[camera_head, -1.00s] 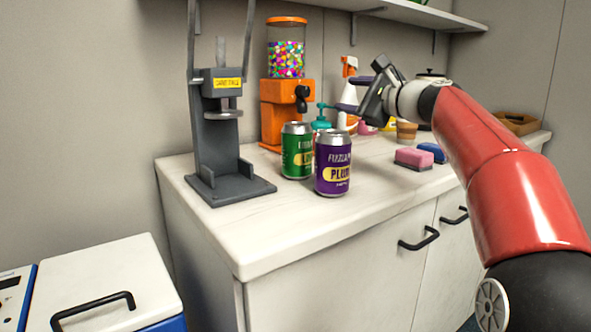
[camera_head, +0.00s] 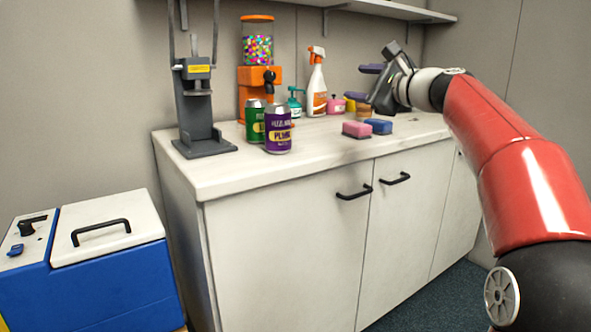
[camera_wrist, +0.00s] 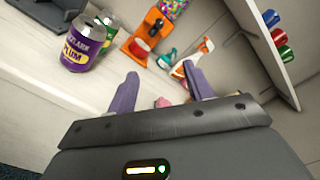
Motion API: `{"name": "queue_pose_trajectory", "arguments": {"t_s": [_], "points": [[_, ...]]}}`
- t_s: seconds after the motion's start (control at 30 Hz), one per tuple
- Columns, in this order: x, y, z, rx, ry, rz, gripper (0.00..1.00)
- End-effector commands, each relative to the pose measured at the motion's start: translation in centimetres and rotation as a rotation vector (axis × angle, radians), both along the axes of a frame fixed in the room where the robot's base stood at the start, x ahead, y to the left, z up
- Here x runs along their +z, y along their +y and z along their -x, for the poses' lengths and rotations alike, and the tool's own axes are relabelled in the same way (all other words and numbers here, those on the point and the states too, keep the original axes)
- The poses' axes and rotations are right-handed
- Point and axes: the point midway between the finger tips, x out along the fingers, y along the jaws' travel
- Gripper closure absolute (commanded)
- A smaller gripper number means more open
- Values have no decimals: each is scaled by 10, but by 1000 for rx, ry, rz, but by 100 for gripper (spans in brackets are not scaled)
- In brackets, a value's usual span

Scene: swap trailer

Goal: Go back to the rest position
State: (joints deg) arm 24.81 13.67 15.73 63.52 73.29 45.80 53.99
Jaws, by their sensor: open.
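My gripper (camera_head: 376,86) is raised above the right part of the white counter (camera_head: 235,171), at the end of my red arm. It is open and empty; in the wrist view its two purple fingers (camera_wrist: 158,90) stand apart with nothing held between them. The purple plum can (camera_head: 278,131) and the green can (camera_head: 255,122) stand upright on the counter to the left, apart from my gripper. The plum can partly hides the green one. Both cans also show at the upper left of the wrist view.
On the counter stand a grey can crusher (camera_head: 195,110), an orange candy dispenser (camera_head: 257,85), a spray bottle (camera_head: 316,88), and pink (camera_head: 357,130) and blue (camera_head: 379,126) sponges. A shelf (camera_head: 390,12) runs above. A blue cooler (camera_head: 115,278) stands at lower left. Floor shows at lower right.

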Motion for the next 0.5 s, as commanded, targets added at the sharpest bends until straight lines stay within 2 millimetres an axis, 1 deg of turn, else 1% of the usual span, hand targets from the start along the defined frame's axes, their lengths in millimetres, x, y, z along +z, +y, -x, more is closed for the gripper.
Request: {"name": "queue_pose_trajectory", "arguments": {"t_s": [0.27,0.37,0.5], "points": [[-25,22,21,9,16,172,49],[-38,32,32,17,22,258,49],[-63,45,56,36,33,418,49]]}}
